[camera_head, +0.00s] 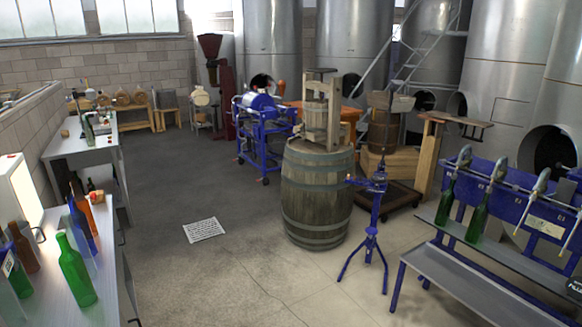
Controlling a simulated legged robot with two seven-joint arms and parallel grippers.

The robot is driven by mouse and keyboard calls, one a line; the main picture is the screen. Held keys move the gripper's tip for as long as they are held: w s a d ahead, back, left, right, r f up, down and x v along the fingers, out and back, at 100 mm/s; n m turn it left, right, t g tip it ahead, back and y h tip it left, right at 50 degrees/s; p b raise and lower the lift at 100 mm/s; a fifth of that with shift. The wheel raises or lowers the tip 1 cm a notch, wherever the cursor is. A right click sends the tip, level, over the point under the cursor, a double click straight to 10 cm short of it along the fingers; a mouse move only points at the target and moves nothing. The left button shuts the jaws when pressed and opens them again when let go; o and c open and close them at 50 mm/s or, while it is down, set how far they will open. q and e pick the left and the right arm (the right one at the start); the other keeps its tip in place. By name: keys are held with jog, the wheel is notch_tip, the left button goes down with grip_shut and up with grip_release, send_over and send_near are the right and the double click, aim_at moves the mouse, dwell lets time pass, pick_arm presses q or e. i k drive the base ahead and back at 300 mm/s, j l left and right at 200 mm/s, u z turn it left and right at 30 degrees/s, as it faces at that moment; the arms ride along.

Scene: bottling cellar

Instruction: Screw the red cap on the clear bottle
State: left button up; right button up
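Neither of my grippers is in view. I cannot make out a red cap for certain; a small reddish-orange item (64,133) lies on the far left table, too small to identify. A slim pale greenish bottle (88,131) stands upright on that table, and I cannot tell whether it is clear. On the near left table, a green bottle (75,275) stands upright, with blue (82,222) and brown (24,250) bottles behind it. A greyish bottle at the left edge (10,295) is cut off by the frame, and its glass colour is unclear.
A wooden barrel (317,195) and a blue tripod stand (370,225) are mid-floor. A blue bottling rack (520,200) with green bottles (476,218) is at right. A paper sheet (204,230) lies on the floor.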

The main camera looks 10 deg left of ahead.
aim_at(89, 132)
jog(key=i+j+u, duration=0.2)
jog(key=i, duration=0.3)
jog(key=i+l+u, duration=0.2)
jog(key=i, duration=0.3)
jog(key=i+u, duration=0.2)
jog(key=i, duration=0.35)
jog(key=i+l+u, duration=0.2)
jog(key=i, duration=0.3)
jog(key=i+l+u, duration=0.2)
jog(key=i, duration=0.3)
jog(key=i+l+u, duration=0.2)
jog(key=i, duration=0.3)
jog(key=i+j+u, duration=0.15)
jog(key=i, duration=0.5)
jog(key=i+u, duration=0.15)
jog(key=i, duration=0.5)
jog(key=i+l+u, duration=0.15)
jog(key=i, duration=0.55)
jog(key=i+l+u, duration=0.15)
jog(key=i, duration=0.5)
jog(key=i+u, duration=0.3)
jog(key=i, duration=0.15)
jog(key=i+l+u, duration=0.15)
jog(key=i+u, duration=0.2)
jog(key=i, duration=0.1)
